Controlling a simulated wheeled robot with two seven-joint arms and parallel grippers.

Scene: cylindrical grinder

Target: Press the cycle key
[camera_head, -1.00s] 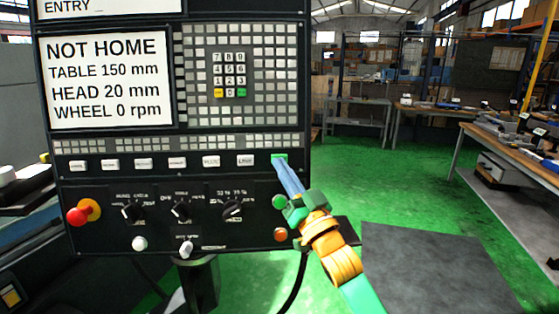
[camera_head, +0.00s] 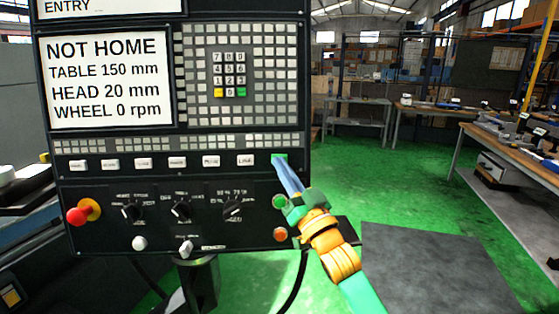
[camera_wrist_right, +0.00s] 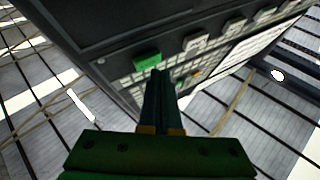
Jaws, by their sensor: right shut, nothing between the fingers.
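The control panel (camera_head: 250,185) stands upright in front of me. A green key (camera_head: 280,157) sits at the right end of the row of white keys; its label is not readable, so I cannot tell from lettering that it is the cycle key. My right gripper (camera_head: 277,165) is shut and empty, its blue fingertips at the lower edge of the green key. In the right wrist view the green key (camera_wrist_right: 147,60) shows just beyond the dark fingertips (camera_wrist_right: 159,72); I cannot tell if they touch it. My left gripper is not in view.
A round green button (camera_head: 279,202) and an orange button (camera_head: 280,234) lie close to my right gripper. A red knob (camera_head: 77,215) is at the panel's left. The screen (camera_head: 108,80) reads NOT HOME. Workbenches stand behind at right, with open green floor between.

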